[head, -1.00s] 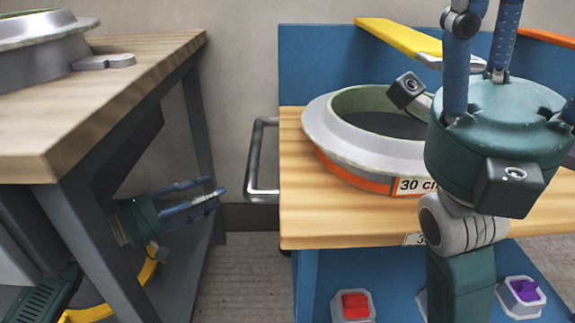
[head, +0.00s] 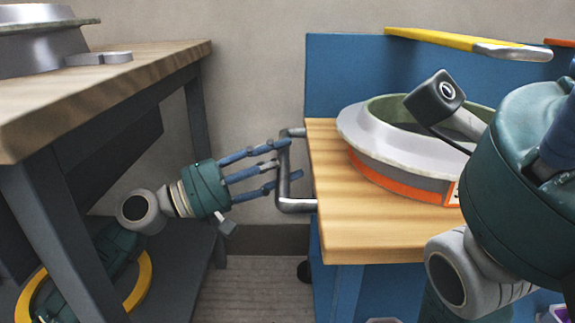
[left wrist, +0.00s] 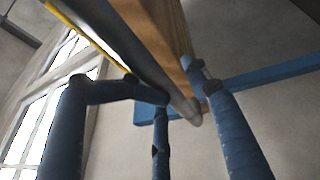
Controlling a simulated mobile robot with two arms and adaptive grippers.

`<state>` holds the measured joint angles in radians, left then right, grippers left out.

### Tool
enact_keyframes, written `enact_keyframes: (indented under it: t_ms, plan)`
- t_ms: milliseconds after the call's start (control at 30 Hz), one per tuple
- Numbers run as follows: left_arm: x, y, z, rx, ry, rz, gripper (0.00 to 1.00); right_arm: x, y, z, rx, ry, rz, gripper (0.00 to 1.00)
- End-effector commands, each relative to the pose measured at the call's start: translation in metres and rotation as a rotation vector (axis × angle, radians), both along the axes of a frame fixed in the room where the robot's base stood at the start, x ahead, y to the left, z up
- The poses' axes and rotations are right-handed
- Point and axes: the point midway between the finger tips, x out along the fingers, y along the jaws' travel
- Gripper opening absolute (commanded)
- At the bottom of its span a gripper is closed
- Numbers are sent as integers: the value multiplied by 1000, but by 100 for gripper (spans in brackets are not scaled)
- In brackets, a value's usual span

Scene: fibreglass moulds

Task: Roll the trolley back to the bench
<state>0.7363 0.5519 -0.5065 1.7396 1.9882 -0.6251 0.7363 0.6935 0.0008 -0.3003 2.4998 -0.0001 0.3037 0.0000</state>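The trolley has a wooden top (head: 375,237), blue panels and a grey tubular handle (head: 297,206) on its left side. The bench (head: 100,108), with a thick wooden top and dark legs, stands at the left, with a gap between it and the trolley. My left gripper (head: 278,166) is at the handle, its blue fingers spread. In the left wrist view the handle bar (left wrist: 135,62) runs between the spread fingers; firm contact cannot be made out. My right gripper (head: 562,140) is at the right edge, its fingers mostly out of frame.
A ring-shaped mould (head: 365,155) with an orange band lies on the trolley. A yellow-handled tool (head: 450,41) rests on the trolley's back panel. Another mould (head: 40,45) sits on the bench. Bare floor (head: 262,285) shows between bench and trolley.

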Motion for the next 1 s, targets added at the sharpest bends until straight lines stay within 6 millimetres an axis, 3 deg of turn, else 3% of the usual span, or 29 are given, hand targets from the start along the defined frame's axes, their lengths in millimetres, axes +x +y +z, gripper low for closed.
enact_keyframes:
  t_ms: [333,600,767,1000]
  plan:
    - [2,-5,1,0,0,1,47,-2,0,0,-1,-4,-1,53]
    - [2,-5,0,1,0,0,0,-2,0,0,-1,-5,0,53]
    - [2,-2,-1,2,3,-1,0,-2,0,-1,-1,-5,0,53]
    - [3,37,-3,1,8,2,0,-2,0,-7,-1,-4,-1,53]
